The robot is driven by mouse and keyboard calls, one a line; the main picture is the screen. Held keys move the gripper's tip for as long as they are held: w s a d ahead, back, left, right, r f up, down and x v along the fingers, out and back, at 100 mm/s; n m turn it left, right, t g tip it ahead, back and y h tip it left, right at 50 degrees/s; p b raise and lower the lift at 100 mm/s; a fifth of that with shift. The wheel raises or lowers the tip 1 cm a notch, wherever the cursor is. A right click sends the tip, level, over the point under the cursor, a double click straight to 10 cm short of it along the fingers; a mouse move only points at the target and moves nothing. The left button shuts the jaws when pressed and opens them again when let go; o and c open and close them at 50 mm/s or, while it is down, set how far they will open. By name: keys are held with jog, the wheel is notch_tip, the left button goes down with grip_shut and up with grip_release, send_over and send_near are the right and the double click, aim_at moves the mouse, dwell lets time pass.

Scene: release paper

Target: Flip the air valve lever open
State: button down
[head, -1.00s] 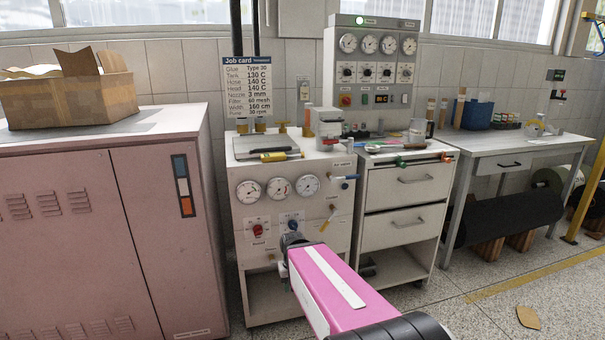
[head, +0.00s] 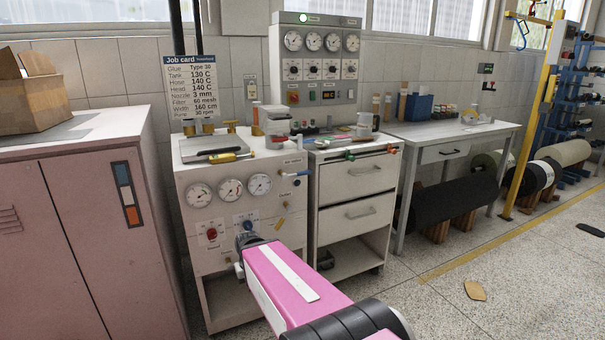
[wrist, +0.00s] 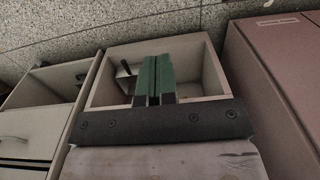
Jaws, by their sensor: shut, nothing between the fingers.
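The cream machine (head: 190,259) stands at the middle left in the head view, with gauges and red and blue knobs on its front. A small yellow lever (head: 279,223) sits lower on the front; I cannot tell for certain which one is the air valve lever. My pink arm reaches toward the lower front, and its end hides the gripper there. In the wrist view my gripper (wrist: 153,78) has its green fingers together and empty, over the machine's open lower compartment (wrist: 205,75).
A pink cabinet (head: 95,220) stands close on the left. A cream drawer unit (head: 357,185) adjoins the machine on the right, then a work table (head: 470,132) with a black roll (head: 450,205) below.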

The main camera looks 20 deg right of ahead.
jog(key=w+d+r+t, duration=0.2)
jog(key=w+d+r, duration=0.5)
jog(key=r, duration=0.2)
jog(key=w+d+r+t, duration=0.1)
jog(key=w+d+r, duration=0.7)
jog(key=r, duration=0.2)
jog(key=w+d+r+t, duration=0.1)
jog(key=d+r, duration=0.7)
jog(key=r, duration=0.4)
jog(key=w+d+r+t, duration=0.2)
jog(key=d+r, duration=0.6)
jog(key=r, duration=0.4)
jog(key=shift+w+d+t, duration=0.2)
jog(key=shift+d+t, duration=0.05)
jog(key=shift+t, duration=0.05)
send_over(306, 171)
jog(key=f, duration=0.7)
jog(key=shift+w+a+f, duration=0.15)
jog(key=shift+w+f, duration=0.1)
jog(key=shift+f, duration=0.15)
notch_tip(306, 171, down, 2)
jog(key=shift+s+f, duration=0.15)
jog(key=shift+f, duration=0.05)
jog(key=shift+s+f, duration=0.15)
jog(key=shift+f, duration=0.85)
jog(key=shift+f, duration=0.1)
